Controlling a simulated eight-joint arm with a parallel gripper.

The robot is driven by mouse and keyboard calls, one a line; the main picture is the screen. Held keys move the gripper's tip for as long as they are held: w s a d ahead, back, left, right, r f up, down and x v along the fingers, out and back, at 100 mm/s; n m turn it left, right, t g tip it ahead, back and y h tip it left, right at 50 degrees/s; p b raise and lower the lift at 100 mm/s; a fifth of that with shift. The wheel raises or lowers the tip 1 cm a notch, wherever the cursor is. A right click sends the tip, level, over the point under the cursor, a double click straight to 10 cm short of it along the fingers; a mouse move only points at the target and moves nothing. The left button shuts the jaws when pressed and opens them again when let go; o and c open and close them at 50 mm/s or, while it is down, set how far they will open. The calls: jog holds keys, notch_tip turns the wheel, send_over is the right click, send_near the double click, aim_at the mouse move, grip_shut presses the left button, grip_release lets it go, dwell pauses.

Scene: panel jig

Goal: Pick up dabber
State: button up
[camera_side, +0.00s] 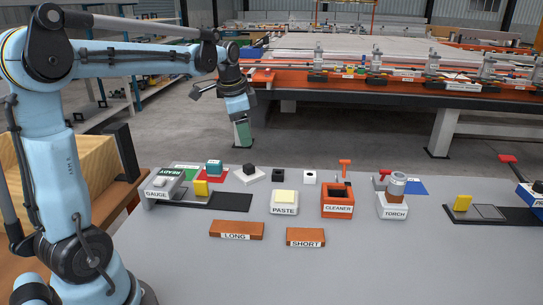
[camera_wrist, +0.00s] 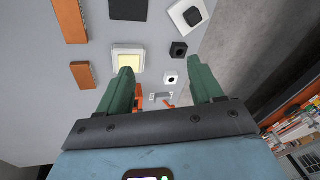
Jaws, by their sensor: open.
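Nothing in view carries a dabber label. A small orange T-shaped tool (camera_side: 345,166) stands upright behind the orange cleaner box (camera_side: 337,203) in the side view; I cannot tell for sure that it is the dabber. In the wrist view a small orange piece (camera_wrist: 168,103) shows beyond the white cube (camera_wrist: 171,78), between my fingers. My gripper (camera_side: 243,134) has green fingers pointing down, raised behind the labelled blocks. In the wrist view my gripper (camera_wrist: 163,72) is open and empty, its left finger partly covering the cleaner box.
The paste block (camera_side: 284,202), torch stand (camera_side: 394,205) and gauge (camera_side: 163,189) stand on the grey table. The long (camera_side: 236,230) and short (camera_side: 305,237) bricks lie in front. A black cube (camera_side: 278,173) and a white plate (camera_side: 249,178) sit behind. The front right of the table is clear.

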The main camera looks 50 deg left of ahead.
jog(key=w+a+f+m+g, duration=0.2)
jog(key=a, duration=0.8)
jog(key=m+h, duration=0.1)
jog(key=m, duration=0.1)
send_over(213, 162)
notch_tip(213, 162, down, 5)
jog(key=shift+g, duration=0.4)
jog(key=f, duration=0.6)
jog(key=shift+w+a+f, duration=0.2)
jog(key=shift+w+a, duration=0.05)
jog(key=shift+w, duration=0.05)
jog(key=shift+s+d+f, duration=0.15)
jog(key=shift+f, duration=1.2)
jog(key=shift+s+d+f, duration=0.1)
jog(key=shift+d+f, duration=0.05)
jog(key=shift+f, duration=1.15)
jog(key=c, duration=1.1)
jog(key=shift+o, duration=0.2)
jog(key=shift+r, duration=0.1)
